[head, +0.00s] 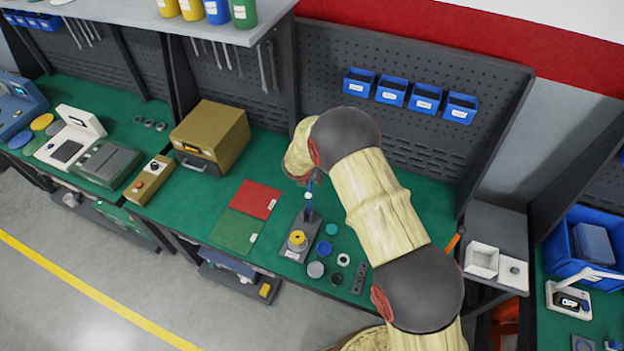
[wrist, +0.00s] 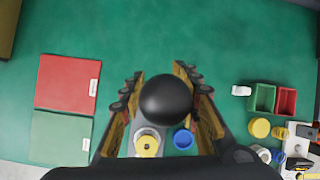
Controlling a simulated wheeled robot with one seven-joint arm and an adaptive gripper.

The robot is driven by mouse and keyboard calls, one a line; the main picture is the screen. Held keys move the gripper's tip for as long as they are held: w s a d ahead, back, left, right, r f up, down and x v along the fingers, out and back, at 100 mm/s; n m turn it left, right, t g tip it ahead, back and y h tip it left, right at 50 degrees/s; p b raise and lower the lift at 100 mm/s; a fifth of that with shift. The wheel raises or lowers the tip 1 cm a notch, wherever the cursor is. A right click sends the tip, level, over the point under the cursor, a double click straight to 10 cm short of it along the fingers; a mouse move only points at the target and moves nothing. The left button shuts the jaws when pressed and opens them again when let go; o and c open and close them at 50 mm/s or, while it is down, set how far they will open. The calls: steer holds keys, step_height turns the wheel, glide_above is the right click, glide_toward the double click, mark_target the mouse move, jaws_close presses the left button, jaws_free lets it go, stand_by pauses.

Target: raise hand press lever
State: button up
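The press (head: 285,252) is a small grey device with a yellow-topped round part, standing on the green bench near the front edge. A thin blue lever (head: 311,190) rises at its back. In the wrist view a black ball knob (wrist: 165,100) fills the middle, with the press's yellow-topped part (wrist: 148,143) below it. My gripper (wrist: 158,72) has its two fingers spread, one on each side of the knob; I cannot tell whether they touch it. In the head view my arm comes from the lower right and its end is above the press, with the fingers mostly hidden.
Red and green mats (head: 258,199) lie left of the press. Small round parts (head: 323,249) and a dark holed block (head: 359,277) lie right of it. A tan box (head: 210,137) stands further left. Blue bins (head: 392,91) hang on the back pegboard.

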steer(key=v, duration=1.1)
steer(key=shift+s+r, duration=0.25)
steer(key=shift+a, duration=0.1)
steer(key=shift+c, duration=0.2)
